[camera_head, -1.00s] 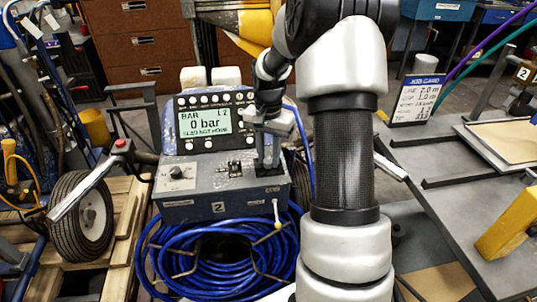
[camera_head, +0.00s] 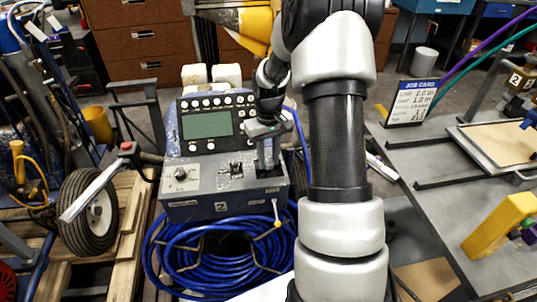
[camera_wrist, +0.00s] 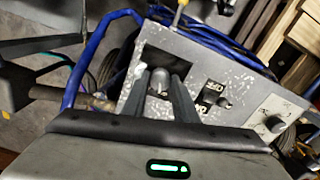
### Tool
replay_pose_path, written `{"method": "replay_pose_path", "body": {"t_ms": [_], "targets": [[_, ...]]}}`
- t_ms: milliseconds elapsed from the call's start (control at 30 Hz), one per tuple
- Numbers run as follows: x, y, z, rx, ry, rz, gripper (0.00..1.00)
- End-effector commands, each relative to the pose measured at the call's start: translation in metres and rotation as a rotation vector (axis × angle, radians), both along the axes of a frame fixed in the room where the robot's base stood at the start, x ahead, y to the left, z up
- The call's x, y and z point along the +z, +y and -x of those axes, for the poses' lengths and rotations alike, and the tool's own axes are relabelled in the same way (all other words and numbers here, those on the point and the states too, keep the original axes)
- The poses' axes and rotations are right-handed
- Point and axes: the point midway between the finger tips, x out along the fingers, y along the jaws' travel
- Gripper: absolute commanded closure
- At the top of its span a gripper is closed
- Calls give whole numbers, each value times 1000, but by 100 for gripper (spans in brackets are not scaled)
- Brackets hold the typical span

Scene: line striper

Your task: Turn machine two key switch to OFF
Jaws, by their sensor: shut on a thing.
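My gripper (camera_head: 267,165) points down at the right end of the box's top panel. In the wrist view, my gripper (camera_wrist: 160,85) has its two fingers closed around a small grey rounded piece, the key switch (camera_wrist: 158,80), in a dark panel area. The head view hides the key switch behind the fingers. Its position marking cannot be read.
A toggle switch (camera_head: 232,169) and a round knob (camera_head: 180,174) sit left of my gripper on the panel. Blue hose (camera_head: 215,262) is coiled below the box. A grey workbench (camera_head: 440,205) with a job card (camera_head: 411,102) stands at right. A wheeled cart (camera_head: 90,210) stands left.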

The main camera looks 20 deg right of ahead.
Motion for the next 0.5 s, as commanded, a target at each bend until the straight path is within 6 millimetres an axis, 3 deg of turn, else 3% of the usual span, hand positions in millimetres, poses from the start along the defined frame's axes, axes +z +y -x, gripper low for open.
{"method": "replay_pose_path", "body": {"t_ms": [500], "targets": [[1, 0, -2, 155, -5, 1, 96]]}}
